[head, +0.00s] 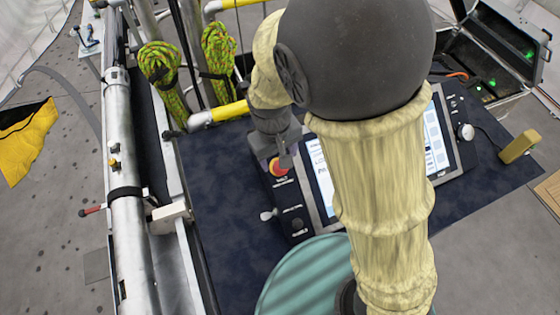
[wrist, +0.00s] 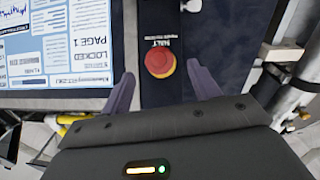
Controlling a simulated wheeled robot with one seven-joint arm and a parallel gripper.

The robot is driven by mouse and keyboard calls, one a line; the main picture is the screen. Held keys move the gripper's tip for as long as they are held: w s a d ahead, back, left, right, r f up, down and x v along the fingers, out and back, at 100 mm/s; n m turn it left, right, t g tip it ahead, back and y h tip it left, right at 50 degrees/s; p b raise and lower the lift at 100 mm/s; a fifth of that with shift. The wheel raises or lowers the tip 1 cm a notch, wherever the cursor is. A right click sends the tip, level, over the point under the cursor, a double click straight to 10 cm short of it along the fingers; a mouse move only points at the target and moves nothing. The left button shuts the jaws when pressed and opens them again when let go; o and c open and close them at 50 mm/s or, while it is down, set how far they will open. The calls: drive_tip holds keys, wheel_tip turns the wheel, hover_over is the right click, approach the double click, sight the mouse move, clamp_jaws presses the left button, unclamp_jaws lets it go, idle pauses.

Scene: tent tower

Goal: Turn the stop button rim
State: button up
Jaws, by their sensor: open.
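The stop button (wrist: 160,60) is a red cap with a yellow rim on a black panel, seen in the middle of the wrist view. In the head view the stop button (head: 279,165) shows partly, just below my gripper. My gripper (wrist: 162,82) is open, with one dark finger to each side of the button's line. The fingertips look a little short of the button, and nothing is between them. In the head view my gripper (head: 284,150) is partly hidden by my arm; how far it stands above the panel I cannot tell.
A control console with a lit screen (head: 440,145) lies under my arm. A small knob (head: 268,215) and a white knob (head: 466,131) stick up from it. A metal pipe (head: 125,215) and coiled rope (head: 160,65) stand to the left. An open case (head: 490,50) sits at back right.

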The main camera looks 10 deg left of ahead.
drive_tip(key=shift+w+d+f, duration=0.1)
drive_tip(key=shift+f, duration=1.05)
drive_tip(key=shift+w+d+f, duration=0.1)
drive_tip(key=shift+f, duration=1.05)
drive_tip(key=shift+c, duration=0.2)
